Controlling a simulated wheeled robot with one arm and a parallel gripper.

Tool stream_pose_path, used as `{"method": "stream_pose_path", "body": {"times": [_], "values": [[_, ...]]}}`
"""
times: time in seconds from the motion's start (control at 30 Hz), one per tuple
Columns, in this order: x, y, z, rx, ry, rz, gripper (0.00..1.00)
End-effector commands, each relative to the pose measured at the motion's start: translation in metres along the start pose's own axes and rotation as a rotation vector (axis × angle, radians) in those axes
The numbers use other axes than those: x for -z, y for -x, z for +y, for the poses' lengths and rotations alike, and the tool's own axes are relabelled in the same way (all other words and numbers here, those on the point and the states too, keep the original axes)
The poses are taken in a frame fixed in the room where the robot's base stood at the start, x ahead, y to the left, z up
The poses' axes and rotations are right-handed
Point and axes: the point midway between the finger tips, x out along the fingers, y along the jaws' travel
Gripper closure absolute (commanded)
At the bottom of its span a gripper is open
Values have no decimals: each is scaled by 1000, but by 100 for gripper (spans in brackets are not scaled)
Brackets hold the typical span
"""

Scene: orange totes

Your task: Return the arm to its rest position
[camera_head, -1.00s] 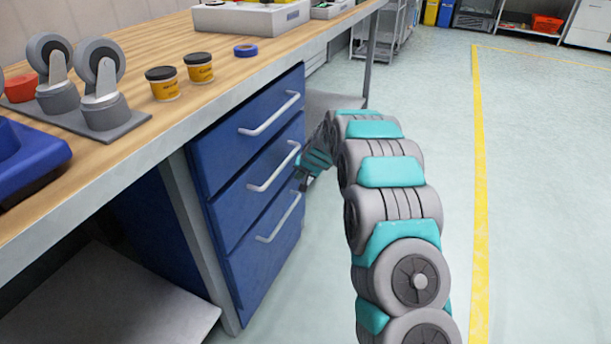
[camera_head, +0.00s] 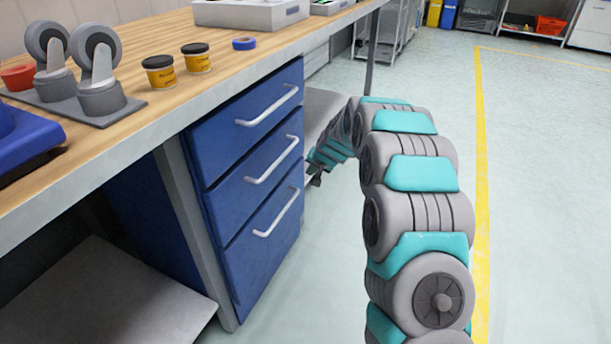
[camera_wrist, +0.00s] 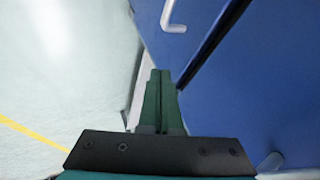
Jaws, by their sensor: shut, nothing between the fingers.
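My arm reaches forward from the bottom right in the head view and bends down to the left. Its end, my gripper (camera_head: 315,176), is beside the right edge of the blue drawer unit (camera_head: 228,180), partly hidden by distance and by the arm links. In the wrist view my gripper (camera_wrist: 163,85) is shut, its two fingers together and empty. A blue drawer front and part of a light handle (camera_wrist: 173,17) show to the right of the fingers there. I cannot tell whether the gripper touches the drawer unit.
The wooden workbench (camera_head: 140,105) fills the left, with grey casters (camera_head: 97,75), two yellow jars (camera_head: 159,73) and blue tape (camera_head: 244,44) on top. Drawer handles (camera_head: 275,212) stick out toward the arm. Open floor (camera_head: 540,180) lies right, with a yellow line (camera_head: 481,130).

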Motion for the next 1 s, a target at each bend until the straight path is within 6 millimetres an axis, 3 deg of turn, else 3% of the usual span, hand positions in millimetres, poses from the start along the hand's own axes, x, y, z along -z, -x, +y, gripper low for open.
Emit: {"method": "stream_pose_path", "body": {"times": [0.3, 0.63, 0.77, 1.0], "values": [[0, 48, 1, -1, -2, -2, 100], [-6, 74, 0, -3, 9, -15, 100], [-29, 102, -4, -9, 45, -64, 100], [-99, 180, 1, -48, 147, -205, 100]]}}
